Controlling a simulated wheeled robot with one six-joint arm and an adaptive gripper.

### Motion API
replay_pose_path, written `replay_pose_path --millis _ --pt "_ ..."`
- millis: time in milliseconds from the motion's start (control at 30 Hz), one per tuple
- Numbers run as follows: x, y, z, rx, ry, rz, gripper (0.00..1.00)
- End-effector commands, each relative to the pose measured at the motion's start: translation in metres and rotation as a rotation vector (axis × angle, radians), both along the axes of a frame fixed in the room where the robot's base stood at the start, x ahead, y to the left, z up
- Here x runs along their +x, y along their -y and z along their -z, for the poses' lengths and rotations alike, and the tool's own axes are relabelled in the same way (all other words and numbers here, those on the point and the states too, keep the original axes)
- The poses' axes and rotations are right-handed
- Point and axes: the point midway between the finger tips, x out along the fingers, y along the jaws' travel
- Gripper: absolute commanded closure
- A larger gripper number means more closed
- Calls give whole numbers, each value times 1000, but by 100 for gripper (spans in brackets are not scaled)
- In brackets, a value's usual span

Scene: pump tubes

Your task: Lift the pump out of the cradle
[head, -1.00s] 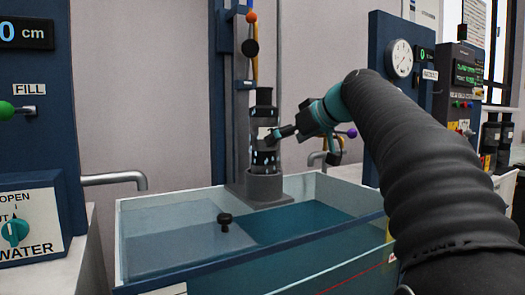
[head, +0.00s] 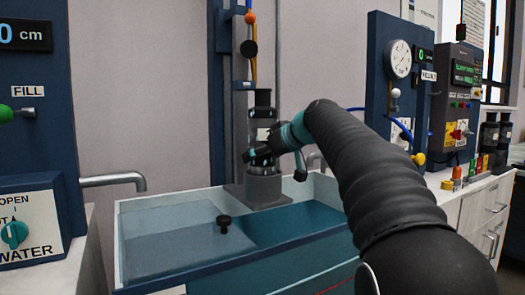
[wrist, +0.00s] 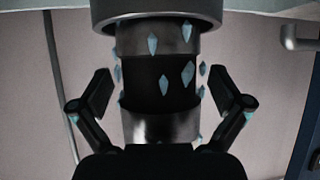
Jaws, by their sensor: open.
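The pump (head: 263,102) is a dark and silver cylinder standing upright, its lower end in the grey cradle cup (head: 264,190) at the back of the tank. My gripper (head: 256,157) is at the lower half of the pump and hides part of it in the head view. In the wrist view, which looks upside down, the pump (wrist: 160,82) with pale blue diamond marks lies between my gripper's two open fingers (wrist: 160,88). A gap shows on each side. The cradle rim (wrist: 160,12) is at the top of that view, close to the fingertips.
The water tank (head: 330,222) lies below, with a small black knob (head: 223,222) in it. A blue post (head: 219,95) rises behind the pump. A pipe (head: 115,179) juts from the left panel. A gauge panel (head: 390,90) stands right.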

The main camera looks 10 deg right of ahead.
Motion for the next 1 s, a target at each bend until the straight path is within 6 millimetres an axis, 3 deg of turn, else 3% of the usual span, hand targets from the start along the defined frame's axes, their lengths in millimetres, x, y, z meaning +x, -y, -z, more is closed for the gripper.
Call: replay_pose_path --millis 100,133,467,500,833,1000 --pt "0 0 0 0 0 0 0" --pt "0 0 0 0 0 0 5" --pt "0 0 0 0 0 0 88" --pt "-2 0 -7 1 13 2 90" --pt "-1 0 -11 1 13 2 91" --pt "-1 0 -26 1 14 0 91"
